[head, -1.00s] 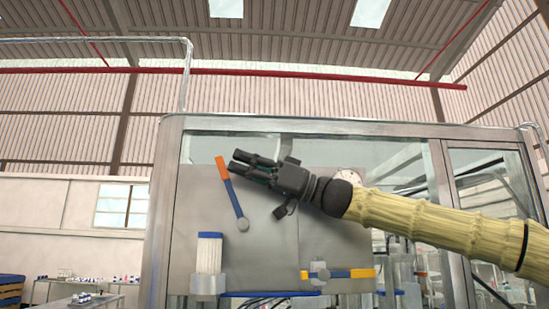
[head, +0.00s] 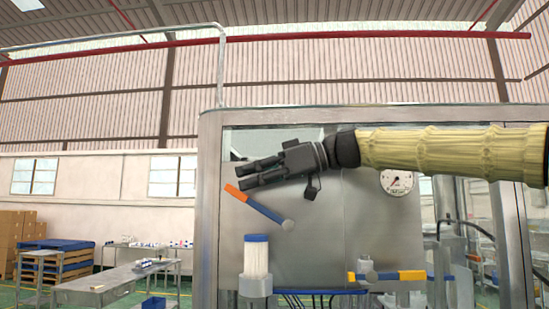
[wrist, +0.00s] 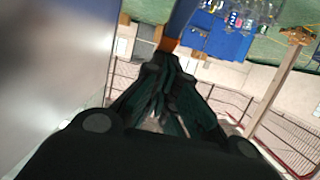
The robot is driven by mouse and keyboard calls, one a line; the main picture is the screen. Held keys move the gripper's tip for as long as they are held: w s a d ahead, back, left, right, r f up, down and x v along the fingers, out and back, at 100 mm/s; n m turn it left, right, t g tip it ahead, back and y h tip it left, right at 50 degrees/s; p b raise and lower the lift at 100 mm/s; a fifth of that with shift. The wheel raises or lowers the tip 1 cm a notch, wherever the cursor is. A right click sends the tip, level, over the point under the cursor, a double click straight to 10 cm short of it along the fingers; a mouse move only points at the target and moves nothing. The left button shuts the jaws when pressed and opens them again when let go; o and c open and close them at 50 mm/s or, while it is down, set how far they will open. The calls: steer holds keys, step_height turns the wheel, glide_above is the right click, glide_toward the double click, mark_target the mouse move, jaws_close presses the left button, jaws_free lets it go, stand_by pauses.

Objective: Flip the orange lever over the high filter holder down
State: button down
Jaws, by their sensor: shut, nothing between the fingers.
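The lever (head: 262,209) has a blue arm and an orange tip (head: 236,193). It slants up and left from its grey pivot (head: 287,225) on the grey panel. The filter holder with a white blue-capped filter (head: 256,260) stands below it. My gripper (head: 238,175) is shut and empty, just above the lever's orange end and pointing left. Whether they touch is unclear. In the wrist view the orange tip (wrist: 168,44) shows just beyond the dark fingers (wrist: 160,85).
A second lever, blue and yellow (head: 400,275), lies level at the lower right of the panel. A pressure gauge (head: 397,181) is under my arm. The metal cabinet post (head: 208,215) edges the panel on the left. Tables and pallets stand farther left.

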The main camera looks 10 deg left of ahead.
mark_target(236, 189)
steer(key=a+f, duration=0.1)
steer(key=a+h, duration=0.1)
steer(key=a+f+h+p, duration=0.1)
steer(key=shift+s+f, duration=0.25)
steer(key=shift+f, duration=0.05)
steer(key=shift+w+a+f+p, duration=0.1)
steer(key=shift+f+p, duration=0.1)
steer(key=shift+f, duration=0.25)
steer(key=shift+w+a+f+p, duration=0.1)
steer(key=shift+f+p, duration=0.1)
steer(key=shift+f, duration=0.25)
steer(key=shift+s+a+f+h, duration=0.1)
steer(key=shift+a+f+h, duration=0.15)
steer(key=shift+f+h, duration=0.15)
steer(key=shift+s+a+f+h, duration=0.1)
steer(key=shift+a+f+h, duration=0.15)
steer(key=shift+f, duration=0.2)
steer(key=shift+p, duration=0.3)
